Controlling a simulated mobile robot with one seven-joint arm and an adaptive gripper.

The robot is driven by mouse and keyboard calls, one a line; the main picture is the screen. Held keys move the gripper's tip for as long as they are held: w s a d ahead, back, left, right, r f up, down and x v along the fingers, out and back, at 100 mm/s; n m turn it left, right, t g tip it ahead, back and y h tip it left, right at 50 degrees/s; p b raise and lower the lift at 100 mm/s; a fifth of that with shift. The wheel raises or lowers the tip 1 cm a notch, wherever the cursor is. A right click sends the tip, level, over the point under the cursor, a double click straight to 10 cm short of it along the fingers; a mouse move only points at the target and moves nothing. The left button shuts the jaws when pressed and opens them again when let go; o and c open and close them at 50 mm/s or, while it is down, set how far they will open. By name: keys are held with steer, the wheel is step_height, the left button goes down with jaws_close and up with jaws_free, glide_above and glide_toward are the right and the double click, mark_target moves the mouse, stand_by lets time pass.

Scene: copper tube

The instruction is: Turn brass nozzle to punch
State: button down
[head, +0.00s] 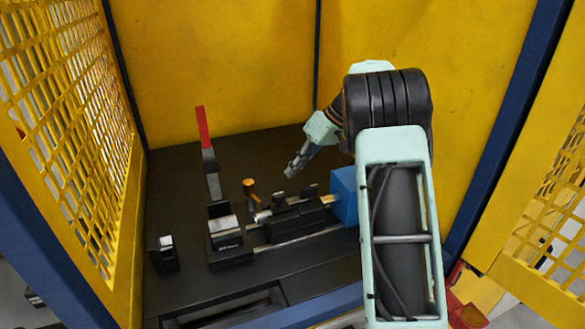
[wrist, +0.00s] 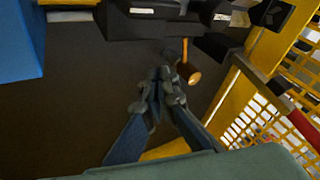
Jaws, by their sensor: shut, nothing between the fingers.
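A brass piece (head: 250,189), which I take for the nozzle, stands up with a rounded knob at its top, beside the black fixture (head: 296,219). It also shows in the wrist view (wrist: 189,72), on a thin stem from the fixture, just right of my fingertips. My gripper (head: 290,172) is shut and empty, held above the dark bench to the right of the brass piece and apart from it. In the wrist view the fingertips (wrist: 161,88) are close together. I cannot tell which part is the punch.
A lever with a red handle (head: 203,128) stands upright behind a black, silver-topped block (head: 227,235). A small black block (head: 163,255) stands front left. A blue block (head: 344,190) sits at the fixture's right end. Yellow walls and mesh (head: 60,105) enclose the bench; its back is clear.

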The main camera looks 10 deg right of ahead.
mark_target(254, 194)
steer(key=x, duration=0.6)
steer(key=shift+a+p, duration=0.1)
steer(key=shift+p, duration=0.25)
steer(key=a, duration=0.1)
steer(key=s+a, duration=0.1)
steer(key=shift+s+a+f+p, duration=0.15)
steer(key=shift+a+f+p, duration=0.15)
steer(key=shift+a+f, duration=0.1)
steer(key=shift+s+a+f, duration=0.2)
steer(key=shift+s+a, duration=0.05)
steer(key=shift+a, duration=0.15)
